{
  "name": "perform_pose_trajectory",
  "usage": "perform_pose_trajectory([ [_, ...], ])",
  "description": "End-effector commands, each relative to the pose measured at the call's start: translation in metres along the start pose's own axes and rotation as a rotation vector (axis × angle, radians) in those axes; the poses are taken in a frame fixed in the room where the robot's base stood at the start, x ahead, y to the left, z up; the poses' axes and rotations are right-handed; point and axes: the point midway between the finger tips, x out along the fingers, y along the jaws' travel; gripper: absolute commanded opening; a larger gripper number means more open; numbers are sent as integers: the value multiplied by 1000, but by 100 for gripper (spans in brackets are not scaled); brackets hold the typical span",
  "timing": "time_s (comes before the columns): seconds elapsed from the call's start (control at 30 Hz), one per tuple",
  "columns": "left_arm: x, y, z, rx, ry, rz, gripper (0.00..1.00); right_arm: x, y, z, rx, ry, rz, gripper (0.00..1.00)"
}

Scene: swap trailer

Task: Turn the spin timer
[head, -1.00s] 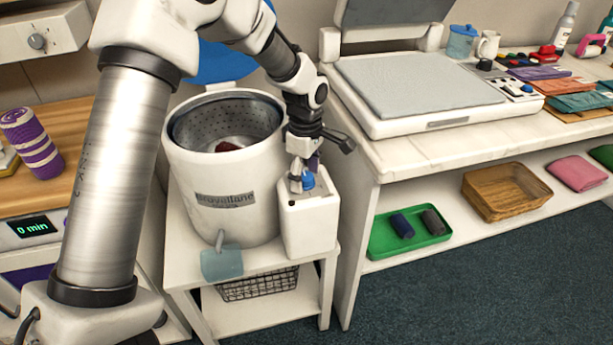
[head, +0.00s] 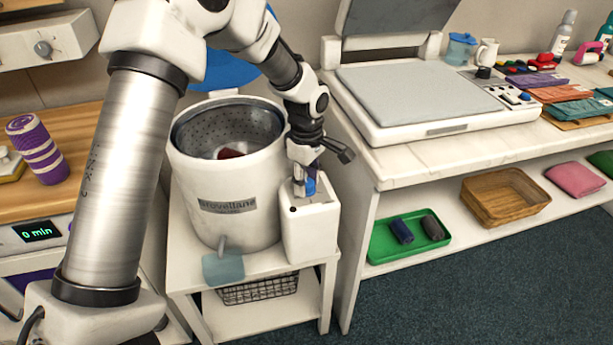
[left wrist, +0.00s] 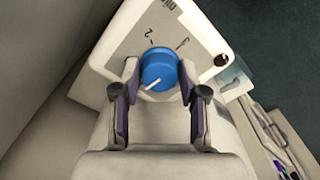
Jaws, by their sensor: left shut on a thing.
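The spin timer is a blue round knob (left wrist: 158,70) with a white pointer line, on top of the white timer box (head: 311,228). In the left wrist view, the pointer aims toward the lower left, and the numbers 2 and 3 show on the box's dial face. My left gripper (left wrist: 158,84) is shut on the knob, with a finger on each side. In the head view, the left gripper (head: 304,188) comes down on the knob from above and partly hides it. My right gripper is not in view.
The white spinner drum (head: 225,205) stands left of the timer box, with a dark red thing inside and its blue lid (head: 230,68) raised behind. A heat press (head: 420,95) sits on the right counter. A green tray (head: 385,245) lies on the shelf below.

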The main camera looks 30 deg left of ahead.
Motion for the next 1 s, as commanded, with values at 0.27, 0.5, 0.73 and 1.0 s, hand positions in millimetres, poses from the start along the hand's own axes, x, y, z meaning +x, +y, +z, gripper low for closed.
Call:
perform_pose_trajectory([
  [0.27, -4, -3, 0, 196, -2, -11, 8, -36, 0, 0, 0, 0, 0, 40],
  [0.5, -3, -3, 0, 421, -4, -11, 8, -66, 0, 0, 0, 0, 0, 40],
  [0.73, -2, -4, 1, 640, -5, -12, 8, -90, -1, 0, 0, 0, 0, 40],
  [1.0, -1, -4, 1, 896, -7, -11, 8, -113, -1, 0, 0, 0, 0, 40],
])
